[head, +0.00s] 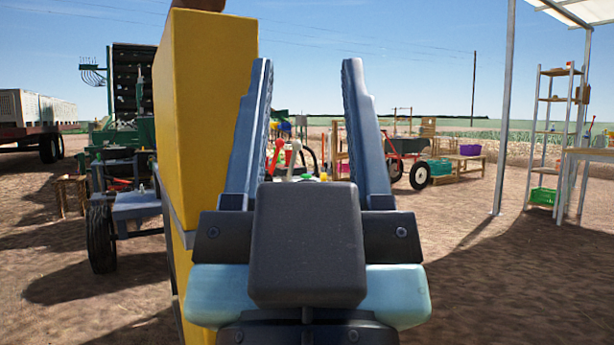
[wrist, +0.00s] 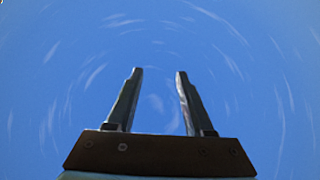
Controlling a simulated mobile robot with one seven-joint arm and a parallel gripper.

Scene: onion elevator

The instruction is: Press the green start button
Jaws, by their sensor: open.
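My gripper (head: 308,72) is large in the middle of the head view, with its two fingers pointing up and spread apart, nothing between them. It also shows in the wrist view (wrist: 158,72), open against blue sky. A tall yellow box (head: 213,95) on a grey post stands just left of my gripper, seen from its side. A reddish-brown part shows at the very top of the box, cut off by the frame. I cannot make out a green start button in either view; the box's front face is turned away.
Behind on the left is a green elevator machine (head: 132,85) with a wheeled frame (head: 135,205). The bare ground at right is open.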

